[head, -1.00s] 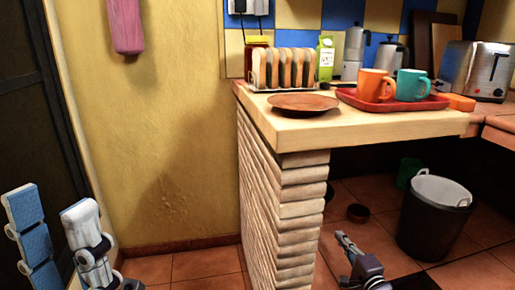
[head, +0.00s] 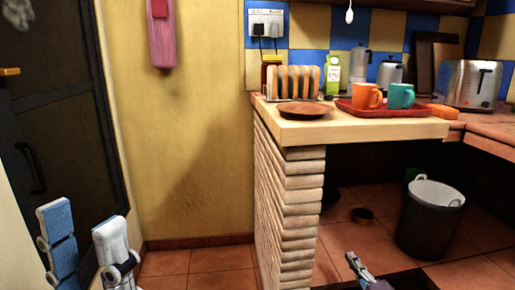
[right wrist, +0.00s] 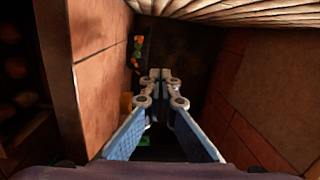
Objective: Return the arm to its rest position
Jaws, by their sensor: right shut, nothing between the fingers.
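My right gripper (head: 352,258) is low in the head view, over the tiled floor in front of the counter's open space. In the right wrist view its fingertips (right wrist: 161,76) meet, with nothing held between them. My left gripper (head: 84,214) is at the lower left of the head view, near the dark door. Its two fingers point up and stand apart, with nothing between them. Most of both arms is out of view.
The counter (head: 370,131) on a brick pillar (head: 288,210) bears a brown plate (head: 306,110), a toast rack (head: 292,82) and a red tray (head: 385,111) with two mugs. A bin (head: 428,222) stands on the floor (head: 200,261) underneath. A dark door (head: 60,130) is at left.

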